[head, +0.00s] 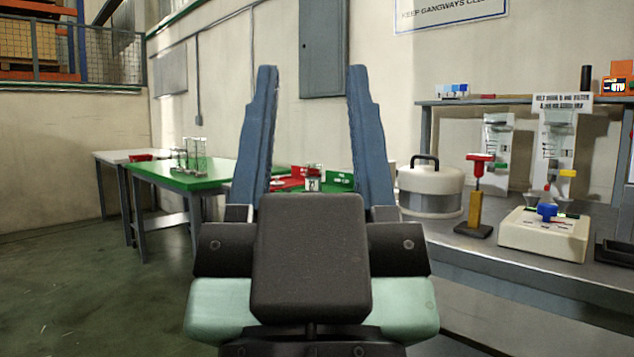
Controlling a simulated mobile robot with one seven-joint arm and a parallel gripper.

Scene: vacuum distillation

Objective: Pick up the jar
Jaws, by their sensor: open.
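My gripper (312,72) fills the middle of the head view. Its two long blue fingers point up and stand wide apart, with nothing between them. Beyond it, seen between the fingers, a small jar-like thing (313,184) with a pale label stands among red and green items. It is far off and too small to be sure that it is the jar. My gripper's body hides what lies below it. A cream vessel with a black handle (430,187) stands on the bench to the right, apart from my gripper.
A green-topped table (180,177) with glassware (192,154) stands at the left. The grey bench (500,256) at the right holds a red-topped stand (478,190) and a cream device with a blue knob (543,230). The floor (90,280) at the left is clear.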

